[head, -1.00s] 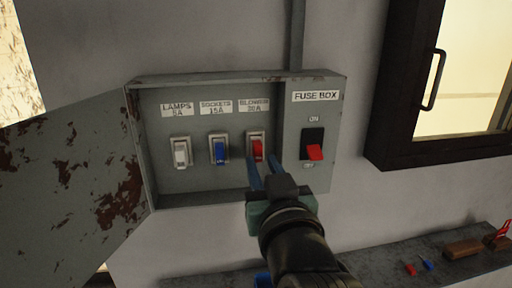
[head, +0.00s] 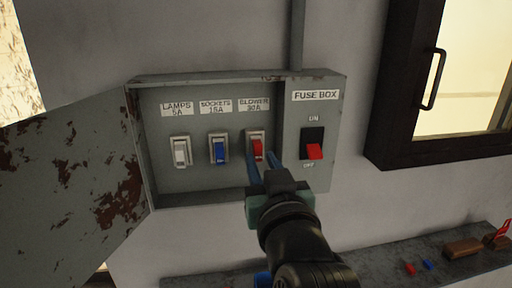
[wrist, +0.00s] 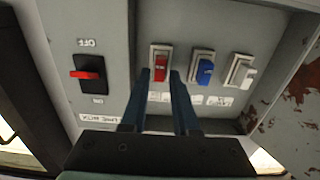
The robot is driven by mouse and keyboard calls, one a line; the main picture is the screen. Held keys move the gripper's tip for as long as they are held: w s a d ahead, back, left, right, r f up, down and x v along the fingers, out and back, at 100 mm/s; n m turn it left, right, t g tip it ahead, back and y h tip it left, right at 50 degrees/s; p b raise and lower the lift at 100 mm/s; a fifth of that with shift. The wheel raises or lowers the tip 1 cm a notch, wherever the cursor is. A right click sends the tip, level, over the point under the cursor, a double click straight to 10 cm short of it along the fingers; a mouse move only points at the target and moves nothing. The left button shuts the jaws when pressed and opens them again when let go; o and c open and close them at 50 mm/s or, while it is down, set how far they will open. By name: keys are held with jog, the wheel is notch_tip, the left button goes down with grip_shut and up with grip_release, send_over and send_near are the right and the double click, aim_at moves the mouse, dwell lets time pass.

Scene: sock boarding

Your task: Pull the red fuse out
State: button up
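The red fuse (head: 257,149) sits in its holder under the BLOWER 30A label, the rightmost of a row of three in the open fuse box (head: 180,205). In the wrist view the red fuse (wrist: 160,68) shows between the two blue fingertips. My gripper (head: 264,155) is open, with one finger on each side of the fuse; it also shows in the wrist view (wrist: 160,74). A narrow gap shows beside each finger, and I see no clear grip. The fuse's lower part is partly hidden by the fingers in the head view.
The blue fuse (head: 219,151) and white fuse (head: 180,152) sit to the left. A red main switch (head: 314,151) is close on the right. The rusty box door (head: 75,170) stands open at left. A shelf (head: 380,268) below holds small red and blue pieces.

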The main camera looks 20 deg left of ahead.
aim_at(258, 154)
jog(key=shift+x, duration=1.65)
jog(key=shift+s, duration=0.1)
dwell(0.4)
grip_shut()
